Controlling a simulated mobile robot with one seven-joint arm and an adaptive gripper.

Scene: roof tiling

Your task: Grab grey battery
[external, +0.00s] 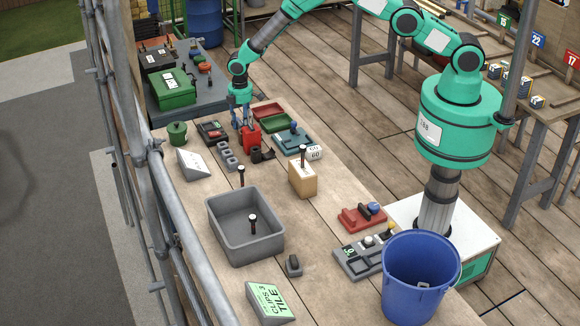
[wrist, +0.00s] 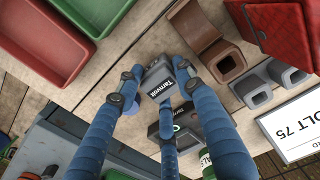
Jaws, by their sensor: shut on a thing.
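The grey battery (wrist: 157,83), a small block with a black label with white lettering, is between the blue fingers of my gripper (wrist: 150,90) in the wrist view. The fingers are closed against its sides. In the external view my gripper (external: 242,118) points down over the far part of the table, by the red container (external: 250,137). The battery is not clearly visible there, and its height above the wood cannot be told. A dark unit with a green mark (wrist: 183,128) shows partly behind the fingers.
Red (external: 268,109) and green (external: 273,121) trays lie beside my gripper. A brown hollow piece (wrist: 216,58) and grey hollow blocks (external: 228,155) are close by. A grey bin (external: 221,243), blue bucket (external: 388,285) and wooden block (external: 301,181) stand nearer. Bare wood shows between them.

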